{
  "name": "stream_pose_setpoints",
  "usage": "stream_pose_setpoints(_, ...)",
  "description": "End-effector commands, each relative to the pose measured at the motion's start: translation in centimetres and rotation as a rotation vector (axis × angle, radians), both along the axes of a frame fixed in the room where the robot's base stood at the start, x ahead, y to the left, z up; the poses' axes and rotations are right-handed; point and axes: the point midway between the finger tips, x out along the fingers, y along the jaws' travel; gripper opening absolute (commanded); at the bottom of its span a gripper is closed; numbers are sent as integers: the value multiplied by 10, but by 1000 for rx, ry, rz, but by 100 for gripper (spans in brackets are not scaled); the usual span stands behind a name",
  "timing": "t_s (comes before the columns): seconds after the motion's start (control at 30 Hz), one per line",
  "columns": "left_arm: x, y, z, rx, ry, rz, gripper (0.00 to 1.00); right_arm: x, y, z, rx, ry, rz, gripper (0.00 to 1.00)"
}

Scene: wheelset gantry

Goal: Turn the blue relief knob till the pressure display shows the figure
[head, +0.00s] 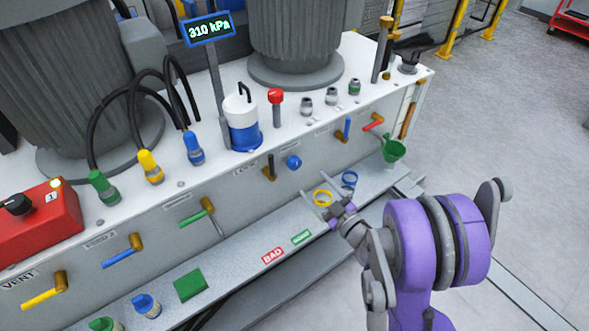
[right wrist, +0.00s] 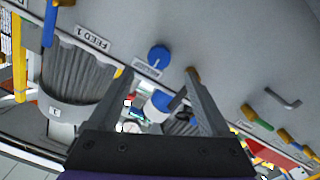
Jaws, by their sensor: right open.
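The pressure display (head: 209,28) on a post reads 310 kPa. The blue relief knob (head: 294,162) is a small round knob on the front face of the grey bench, right of a dark lever with a brass base. My right gripper (head: 318,189) is open and empty, below and to the right of the knob, apart from it. In the right wrist view the blue knob (right wrist: 158,56) shows just beyond and between the two open fingertips (right wrist: 158,72). My left gripper is not in view.
A ledge (head: 225,277) below the panel holds yellow and blue rings, BAD and green tags, a green pad and coloured caps. A red lever (head: 373,122), a blue lever (head: 347,129) and a green funnel (head: 393,149) lie right of the knob. Open floor is at right.

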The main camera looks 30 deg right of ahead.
Motion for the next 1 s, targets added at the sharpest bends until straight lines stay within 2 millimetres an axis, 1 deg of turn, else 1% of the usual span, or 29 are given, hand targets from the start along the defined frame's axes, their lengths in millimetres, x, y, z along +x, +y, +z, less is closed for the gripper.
stream_pose_setpoints(0.17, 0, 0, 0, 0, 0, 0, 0, 30, 3, 1, 2, -1, 3, 82)
stream_pose_setpoints(0.3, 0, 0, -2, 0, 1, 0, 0, 58, 4, 1, 2, 0, 1, 82)
stream_pose_setpoints(0.5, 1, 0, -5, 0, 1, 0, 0, 88, 5, 1, 1, 0, -1, 82)
stream_pose_setpoints(0.6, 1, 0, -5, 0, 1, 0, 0, 96, 5, 2, 0, -1, -2, 82)
stream_pose_setpoints(0.7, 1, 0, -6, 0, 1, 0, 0, 100, 6, 2, 0, -1, -2, 82)
stream_pose_setpoints(0.97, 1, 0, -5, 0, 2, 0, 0, 101, 6, 2, 0, -1, -2, 82)
stream_pose_setpoints(1.0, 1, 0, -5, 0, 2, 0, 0, 101, 6, 2, 0, -1, -2, 74)
